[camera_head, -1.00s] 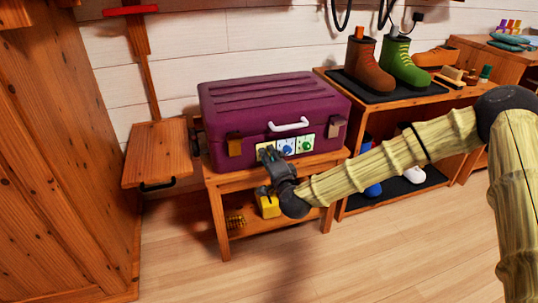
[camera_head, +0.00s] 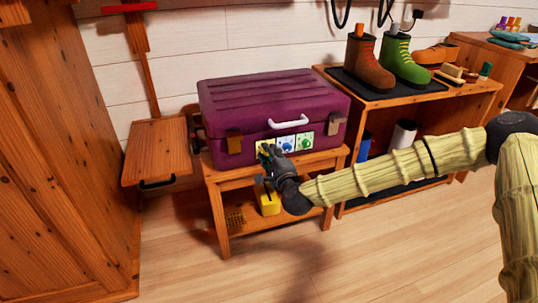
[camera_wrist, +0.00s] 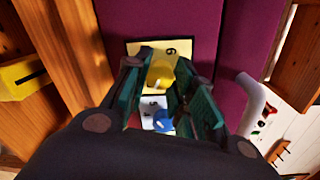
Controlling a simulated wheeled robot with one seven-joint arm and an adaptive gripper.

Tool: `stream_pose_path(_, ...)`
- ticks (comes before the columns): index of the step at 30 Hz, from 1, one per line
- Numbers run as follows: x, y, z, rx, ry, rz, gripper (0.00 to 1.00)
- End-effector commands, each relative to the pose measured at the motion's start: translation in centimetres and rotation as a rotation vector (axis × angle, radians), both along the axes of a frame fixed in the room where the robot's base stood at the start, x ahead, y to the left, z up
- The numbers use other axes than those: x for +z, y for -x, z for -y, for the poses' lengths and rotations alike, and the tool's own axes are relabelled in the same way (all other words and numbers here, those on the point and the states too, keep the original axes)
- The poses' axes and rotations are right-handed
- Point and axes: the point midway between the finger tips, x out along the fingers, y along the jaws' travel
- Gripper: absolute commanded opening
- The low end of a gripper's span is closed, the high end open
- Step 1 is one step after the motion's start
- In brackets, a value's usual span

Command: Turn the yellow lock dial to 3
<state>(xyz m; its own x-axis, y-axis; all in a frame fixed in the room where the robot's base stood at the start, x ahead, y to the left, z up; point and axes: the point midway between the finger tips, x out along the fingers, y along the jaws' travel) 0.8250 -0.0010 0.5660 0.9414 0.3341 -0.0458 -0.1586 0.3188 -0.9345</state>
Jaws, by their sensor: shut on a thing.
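The purple suitcase (camera_head: 235,105) stands on a low wooden bench, with yellow, blue and green lock plates on its front. In the wrist view, the yellow plate (camera_wrist: 136,48) carries a yellow dial (camera_wrist: 160,74) with a dark digit beside it; I cannot tell for sure whether it is a 6 or a 9. My gripper (camera_wrist: 165,76) has its fingers on both sides of the yellow dial, shut on it. In the head view, my gripper (camera_head: 268,154) covers most of the yellow plate. The blue dial (camera_wrist: 162,121) is just beside my fingers.
The blue plate (camera_head: 285,144) and green plate (camera_head: 305,141) are right of my gripper. A yellow box (camera_head: 269,203) sits on the bench's lower shelf. A boot shelf (camera_head: 430,95) stands at the right.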

Motion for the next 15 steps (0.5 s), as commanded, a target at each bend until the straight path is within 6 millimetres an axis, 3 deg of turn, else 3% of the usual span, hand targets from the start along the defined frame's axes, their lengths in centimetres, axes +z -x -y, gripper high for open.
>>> stream_pose_path(12,-0.17,-0.08,0.23,-0.005,-0.004,-0.003,0.01)
stream_pose_path(13,-0.17,-0.08,0.23,-0.005,-0.004,-0.003,0.30)
stream_pose_path(15,-0.14,-0.06,0.20,-0.004,-0.004,-0.003,0.43)
